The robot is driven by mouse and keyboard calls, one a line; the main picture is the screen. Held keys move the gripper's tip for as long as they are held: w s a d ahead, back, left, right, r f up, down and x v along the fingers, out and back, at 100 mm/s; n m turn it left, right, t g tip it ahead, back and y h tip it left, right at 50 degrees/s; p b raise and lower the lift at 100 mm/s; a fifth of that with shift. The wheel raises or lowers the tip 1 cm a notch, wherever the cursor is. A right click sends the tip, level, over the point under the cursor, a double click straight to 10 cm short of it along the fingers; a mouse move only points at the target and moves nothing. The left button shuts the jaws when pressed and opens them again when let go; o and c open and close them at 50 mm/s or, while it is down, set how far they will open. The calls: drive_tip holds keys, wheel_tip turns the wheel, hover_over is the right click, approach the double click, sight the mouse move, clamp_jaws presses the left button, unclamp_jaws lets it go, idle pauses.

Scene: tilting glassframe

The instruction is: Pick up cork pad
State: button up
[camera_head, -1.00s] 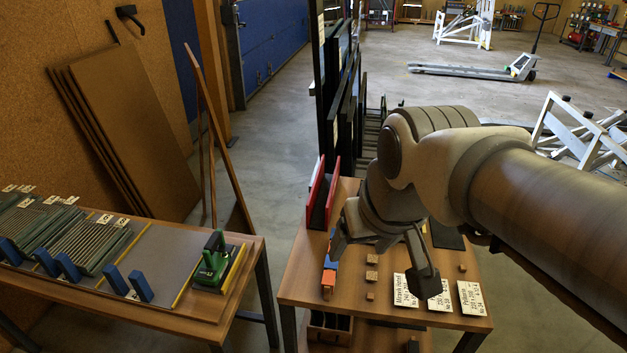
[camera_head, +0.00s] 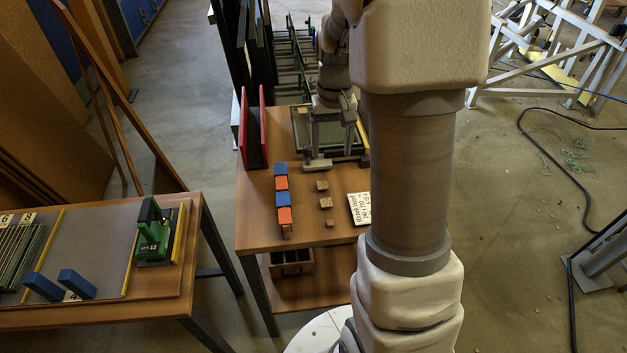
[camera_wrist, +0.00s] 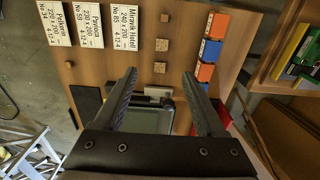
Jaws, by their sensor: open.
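Small brown cork pads lie in a row on the wooden table, with one (camera_head: 322,185), a second (camera_head: 326,203) and a smaller one (camera_head: 330,223) nearest the front edge. In the wrist view, pads show as a near one (camera_wrist: 160,67) and a farther one (camera_wrist: 162,44). A light-brown block (camera_wrist: 157,91) lies closer to my gripper, beside a dark-edged glass panel. My gripper (camera_head: 335,160) points down over the table behind the row. In the wrist view my gripper (camera_wrist: 160,70) is open, its fingers wide apart with nothing held between them.
Blue and orange blocks (camera_head: 283,200) stand in a line left of the pads. White label cards (camera_wrist: 148,30) lie on the other side. A red-sided rack (camera_head: 252,130) stands at the table's back left. A second table (camera_head: 110,260) stands at the left with a green tool (camera_head: 152,235).

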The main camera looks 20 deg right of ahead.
drive_tip(key=b, duration=0.1)
hover_over(326, 202)
drive_tip(key=f, duration=1.1)
drive_tip(key=shift+s+d+f, duration=0.2)
drive_tip(key=shift+f, duration=0.15)
drive_tip(key=shift+w+a+f+b, duration=0.1)
drive_tip(key=shift+f+b, duration=0.05)
drive_tip(key=shift+f, duration=1.2)
drive_tip(key=shift+w+a+f+b, duration=0.1)
drive_tip(key=shift+f+b, duration=0.05)
drive_tip(key=shift+f, duration=1.2)
drive_tip(key=shift+f+b, duration=0.25)
drive_tip(key=shift+b, duration=0.05)
clamp_jaws()
